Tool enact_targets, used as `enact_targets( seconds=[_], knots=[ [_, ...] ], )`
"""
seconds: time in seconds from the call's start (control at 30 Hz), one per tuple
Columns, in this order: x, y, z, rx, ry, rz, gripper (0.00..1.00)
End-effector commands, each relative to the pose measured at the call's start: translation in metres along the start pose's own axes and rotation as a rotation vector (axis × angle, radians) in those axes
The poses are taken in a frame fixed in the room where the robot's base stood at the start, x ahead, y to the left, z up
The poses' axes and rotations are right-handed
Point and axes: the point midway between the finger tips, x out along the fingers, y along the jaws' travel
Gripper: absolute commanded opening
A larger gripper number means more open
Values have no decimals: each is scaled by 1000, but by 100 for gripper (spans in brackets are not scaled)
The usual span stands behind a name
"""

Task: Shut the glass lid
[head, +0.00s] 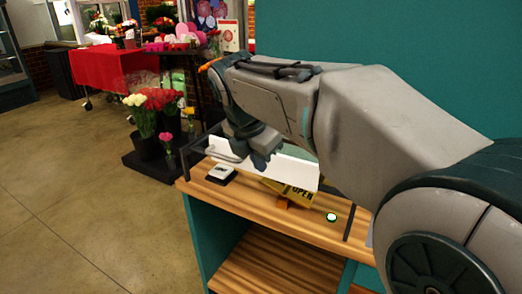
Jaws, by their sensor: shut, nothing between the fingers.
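A case with a dark frame (350,222) stands on a wooden counter. A pale, whitish panel (290,172) slants across it, with a curved grey handle (222,152) at its left end. This panel appears to belong to the glass lid. Greenish glass (298,153) shows behind it. My gripper (261,165) points down at the panel's upper edge, right of the handle. It is shut and empty. I cannot tell whether it touches the panel. My arm hides the right and back of the case, so the lid's hinge and exact angle are not clear.
Flower buckets (147,148) stand beyond, left. The floor at left is clear.

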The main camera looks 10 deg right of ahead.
Motion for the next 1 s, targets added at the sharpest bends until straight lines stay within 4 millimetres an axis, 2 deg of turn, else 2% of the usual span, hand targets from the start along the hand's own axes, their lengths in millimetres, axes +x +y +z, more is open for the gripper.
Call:
enact_targets(
  seconds=[0.03,0.13,0.33,0.47,0.83,0.9,1.0],
  knots=[
    [-9,8,4,-71,-6,2,0],
    [-18,17,7,-179,-18,3,0],
    [-14,22,8,-249,-23,1,0],
    [6,21,8,-248,-22,-1,0],
    [84,21,10,-245,-21,-1,0],
    [83,25,25,-242,-23,2,0],
    [88,28,36,-243,-23,1,0]
  ],
)
